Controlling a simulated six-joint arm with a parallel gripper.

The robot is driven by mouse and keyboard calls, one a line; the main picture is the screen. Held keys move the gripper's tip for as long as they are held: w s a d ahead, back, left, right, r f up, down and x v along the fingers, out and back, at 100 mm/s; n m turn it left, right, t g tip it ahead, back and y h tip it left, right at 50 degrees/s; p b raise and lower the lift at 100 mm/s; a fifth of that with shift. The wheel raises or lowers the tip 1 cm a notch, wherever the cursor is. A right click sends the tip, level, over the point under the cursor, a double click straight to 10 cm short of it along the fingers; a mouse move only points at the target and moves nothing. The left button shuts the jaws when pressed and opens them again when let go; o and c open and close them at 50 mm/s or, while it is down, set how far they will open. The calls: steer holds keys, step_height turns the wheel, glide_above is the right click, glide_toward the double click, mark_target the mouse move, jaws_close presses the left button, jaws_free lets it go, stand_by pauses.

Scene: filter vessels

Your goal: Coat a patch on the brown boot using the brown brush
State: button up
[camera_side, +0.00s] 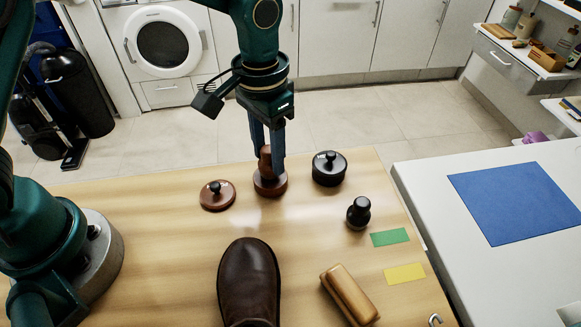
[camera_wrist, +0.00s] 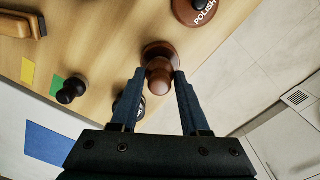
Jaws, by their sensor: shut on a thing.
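The brown brush (camera_side: 270,186) has a round base and a knob handle, and appears to stand upright on the wooden table. My gripper (camera_side: 268,160) points down with its two blue fingers shut on the knob. In the wrist view my gripper (camera_wrist: 160,75) has one finger on each side of the brown brush (camera_wrist: 159,84). The brown boot (camera_side: 248,280) is at the front middle of the table in the side view, toe toward the brush and its lower part cut off by the frame. The boot does not show in the wrist view.
A brown polish tin (camera_side: 217,197) sits left of the brush, a black tin (camera_side: 329,170) right. A black brush (camera_side: 358,213), green patch (camera_side: 389,237), yellow patch (camera_side: 404,273) and wooden-backed brush (camera_side: 349,294) lie on the right. Table between brush and boot is clear.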

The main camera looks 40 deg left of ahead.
mark_target(268, 148)
steer(key=shift+r, duration=3)
